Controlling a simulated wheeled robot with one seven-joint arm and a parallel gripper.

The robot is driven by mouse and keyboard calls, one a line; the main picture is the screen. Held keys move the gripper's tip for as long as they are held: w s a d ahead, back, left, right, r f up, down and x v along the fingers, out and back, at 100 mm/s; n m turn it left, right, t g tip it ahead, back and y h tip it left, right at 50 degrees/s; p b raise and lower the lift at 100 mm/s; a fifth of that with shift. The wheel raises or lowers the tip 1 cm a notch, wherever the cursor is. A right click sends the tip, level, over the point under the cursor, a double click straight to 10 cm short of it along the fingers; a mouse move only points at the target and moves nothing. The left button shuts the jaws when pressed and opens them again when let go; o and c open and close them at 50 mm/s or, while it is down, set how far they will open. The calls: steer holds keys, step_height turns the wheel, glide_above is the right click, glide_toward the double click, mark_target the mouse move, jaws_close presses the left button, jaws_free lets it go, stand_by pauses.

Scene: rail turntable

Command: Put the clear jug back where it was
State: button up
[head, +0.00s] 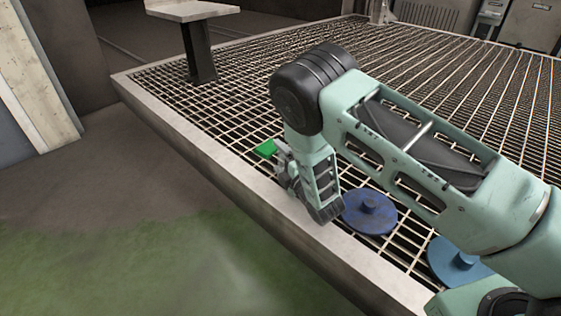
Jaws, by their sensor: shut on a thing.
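My gripper (284,172) hangs low over the front edge of the metal grating, below the dark round joint of my arm. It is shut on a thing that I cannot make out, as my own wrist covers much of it. I cannot pick out the clear jug anywhere in the head view; its clear body may be lost against the grating or hidden behind my arm. A small flat bright green piece (266,148) shows just left of my gripper. I cannot tell whether they touch.
A dark blue disc with a raised hub (370,211) lies on the grating (240,112) right of my wrist. A lighter blue disc (456,262) is partly behind my arm. A pale-topped post (199,50) stands at the back left. A metal rim (215,160) edges the grating.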

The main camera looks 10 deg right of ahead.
steer(key=o, duration=1.3)
steer(key=shift+f, duration=0.15)
